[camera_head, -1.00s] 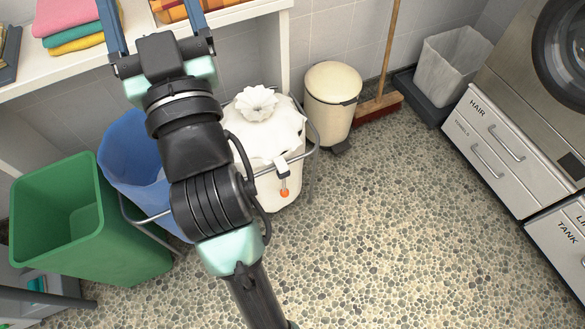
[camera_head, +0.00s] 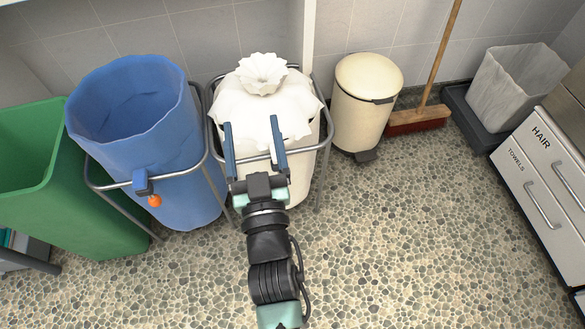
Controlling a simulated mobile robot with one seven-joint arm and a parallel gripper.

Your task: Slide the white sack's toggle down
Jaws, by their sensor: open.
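The white sack (camera_head: 238,107) hangs in a grey metal frame, its top gathered into a ruffled knot (camera_head: 262,74). My gripper (camera_head: 252,124) is in front of the sack, with its two blue fingers spread apart and pointing toward it. Nothing is visible between the fingers. The white sack's toggle, with its orange end, is hidden behind my gripper, and I cannot tell whether a finger touches it.
A blue sack (camera_head: 140,135) with its own blue toggle (camera_head: 141,182) and orange end stands left, beside a green bin (camera_head: 60,205). A cream pedal bin (camera_head: 362,110), broom (camera_head: 418,119) and grey bin (camera_head: 515,85) are right. The front right floor is clear.

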